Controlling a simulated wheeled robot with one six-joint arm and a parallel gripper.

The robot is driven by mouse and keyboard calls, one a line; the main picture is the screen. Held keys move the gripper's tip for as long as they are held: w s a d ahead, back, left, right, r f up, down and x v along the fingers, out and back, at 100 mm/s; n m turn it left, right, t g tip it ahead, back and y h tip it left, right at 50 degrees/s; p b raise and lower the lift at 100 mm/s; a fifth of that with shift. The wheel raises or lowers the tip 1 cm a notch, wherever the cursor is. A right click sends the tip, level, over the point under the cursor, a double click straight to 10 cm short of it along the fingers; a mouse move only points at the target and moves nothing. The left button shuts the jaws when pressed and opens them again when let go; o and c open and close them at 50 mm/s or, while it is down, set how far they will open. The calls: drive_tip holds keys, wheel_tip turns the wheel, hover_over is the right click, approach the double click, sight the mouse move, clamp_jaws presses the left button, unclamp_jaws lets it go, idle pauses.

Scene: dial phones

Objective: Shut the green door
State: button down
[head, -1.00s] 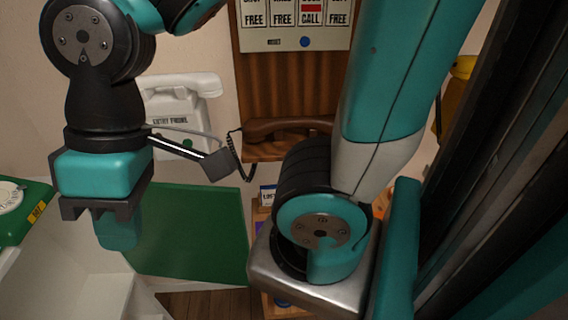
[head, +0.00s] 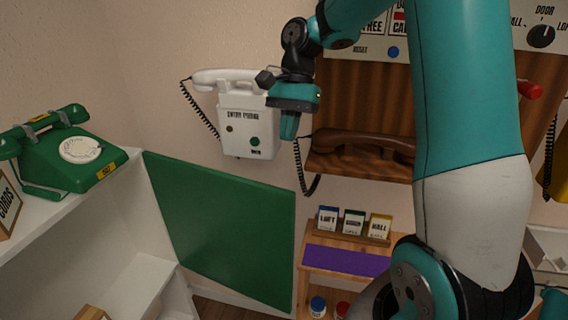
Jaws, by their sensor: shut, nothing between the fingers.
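The green door (head: 222,235) is a flat panel in the head view, standing open at the back right of the white cabinet (head: 140,280). Its left edge meets the cabinet's rear corner, and its right edge reaches toward the wooden stand. The cabinet's white interior is visible to the left of the door. My gripper (head: 289,127) points down above and beyond the door's top right corner, in front of the white wall phone. It is shut and empty, and appears apart from the door.
A green dial phone (head: 75,150) sits on top of the cabinet. A white entry phone (head: 240,115) and a brown handset (head: 365,143) are at the wall. A wooden stand (head: 310,255) with small cards is right of the door. My arm covers much of the right side.

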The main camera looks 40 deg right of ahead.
drive_tip(key=b+x, duration=0.1)
drive_tip(key=x, duration=0.8)
drive_tip(key=shift+b, duration=0.3)
drive_tip(key=shift+s+a, duration=0.1)
drive_tip(key=shift+a, duration=0.1)
